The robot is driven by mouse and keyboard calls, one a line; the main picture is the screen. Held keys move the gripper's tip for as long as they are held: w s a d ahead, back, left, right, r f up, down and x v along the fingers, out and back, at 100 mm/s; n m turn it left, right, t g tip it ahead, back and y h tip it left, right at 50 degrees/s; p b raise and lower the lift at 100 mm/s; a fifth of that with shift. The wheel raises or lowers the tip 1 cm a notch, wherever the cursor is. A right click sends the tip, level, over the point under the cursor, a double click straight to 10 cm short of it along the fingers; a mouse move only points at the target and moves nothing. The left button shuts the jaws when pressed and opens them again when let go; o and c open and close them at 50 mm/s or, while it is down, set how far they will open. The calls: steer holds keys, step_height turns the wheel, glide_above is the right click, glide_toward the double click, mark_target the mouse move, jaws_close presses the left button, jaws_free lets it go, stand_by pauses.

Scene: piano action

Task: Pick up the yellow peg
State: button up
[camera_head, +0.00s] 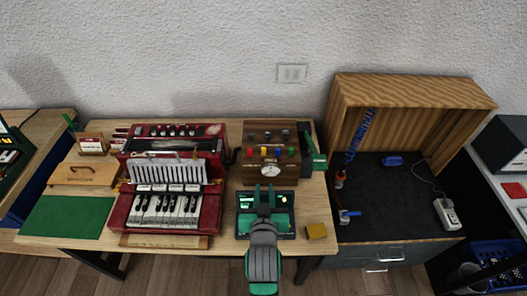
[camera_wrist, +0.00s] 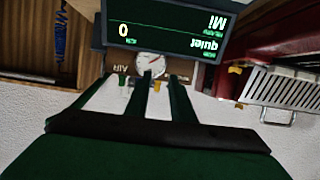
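The yellow peg (camera_head: 264,151) stands in a row of small coloured pegs on the front of a brown wooden box (camera_head: 257,170), above a round dial. A small yellow spot, probably the peg, also shows past the fingers in the wrist view (camera_wrist: 157,87), where the scene appears upside down. My gripper (camera_head: 264,189) is in front of the box, over a dark display panel, with its two green fingers apart. It is apart from the peg in the head view. No held object is clear; a dark shape between the fingers in the wrist view is hard to identify.
The display panel (camera_head: 245,222) lies in front of the box. A red accordion-like instrument (camera_head: 120,213) stands to the left. A green lever-like part (camera_head: 314,153) sits at the box's right side. A yellow-brown block (camera_head: 316,231) lies front right. A wooden cabinet (camera_head: 415,90) stands farther right.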

glide_toward(263, 150)
steer(key=x, duration=1.1)
steer(key=shift+d, duration=0.1)
jaws_close()
